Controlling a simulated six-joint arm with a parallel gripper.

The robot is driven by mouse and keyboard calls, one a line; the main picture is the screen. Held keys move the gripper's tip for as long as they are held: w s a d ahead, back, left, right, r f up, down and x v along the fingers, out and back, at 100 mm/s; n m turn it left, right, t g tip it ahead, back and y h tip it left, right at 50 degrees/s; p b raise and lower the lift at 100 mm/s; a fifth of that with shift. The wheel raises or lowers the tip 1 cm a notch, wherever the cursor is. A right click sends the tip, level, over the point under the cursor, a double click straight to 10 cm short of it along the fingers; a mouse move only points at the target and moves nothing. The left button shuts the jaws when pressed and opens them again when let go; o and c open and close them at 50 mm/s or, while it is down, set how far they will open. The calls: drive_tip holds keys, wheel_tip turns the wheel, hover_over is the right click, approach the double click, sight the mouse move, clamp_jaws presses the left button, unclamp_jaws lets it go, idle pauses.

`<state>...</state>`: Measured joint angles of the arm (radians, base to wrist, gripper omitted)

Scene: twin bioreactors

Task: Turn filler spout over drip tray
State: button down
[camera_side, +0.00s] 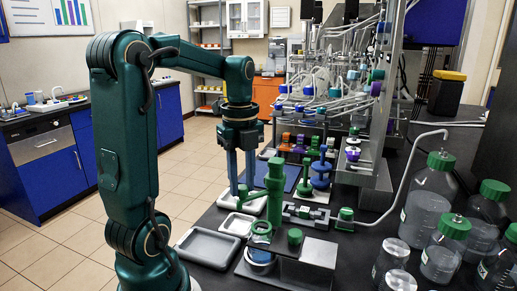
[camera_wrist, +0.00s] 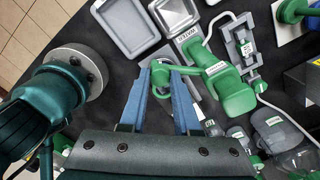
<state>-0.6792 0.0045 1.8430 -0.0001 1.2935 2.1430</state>
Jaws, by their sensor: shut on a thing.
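The green filler (camera_side: 274,196) stands as an upright column on the bench. In the side view my gripper (camera_side: 241,196) points straight down, left of the column. A shallow grey tray (camera_wrist: 104,12) lies beyond the fingertips; a smaller pale tray (camera_wrist: 158,8) lies beside it. I cannot tell which is the drip tray.
Several green-capped bottles (camera_side: 432,185) stand at the right. A grey clamp-like fixture (camera_side: 306,214) sits right of the column. A low stand with a green knob (camera_side: 295,238) is in front of it. A rack of tubing rises behind. Bare black bench shows near the large tray.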

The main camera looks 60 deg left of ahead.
drive_tip(key=shift+w+a+m, duration=0.2)
drive_tip(key=shift+a+m, duration=0.65)
drive_tip(key=shift+m, duration=0.35)
drive_tip(key=shift+w+a+m, duration=0.15)
drive_tip(key=shift+a+m, duration=0.65)
drive_tip(key=shift+m, duration=0.4)
drive_tip(key=shift+w+a+m, duration=0.2)
drive_tip(key=shift+a+m, duration=0.65)
drive_tip(key=shift+m, duration=0.35)
drive_tip(key=c, duration=0.6)
unclamp_jaws()
drive_tip(key=shift+r, duration=2.6)
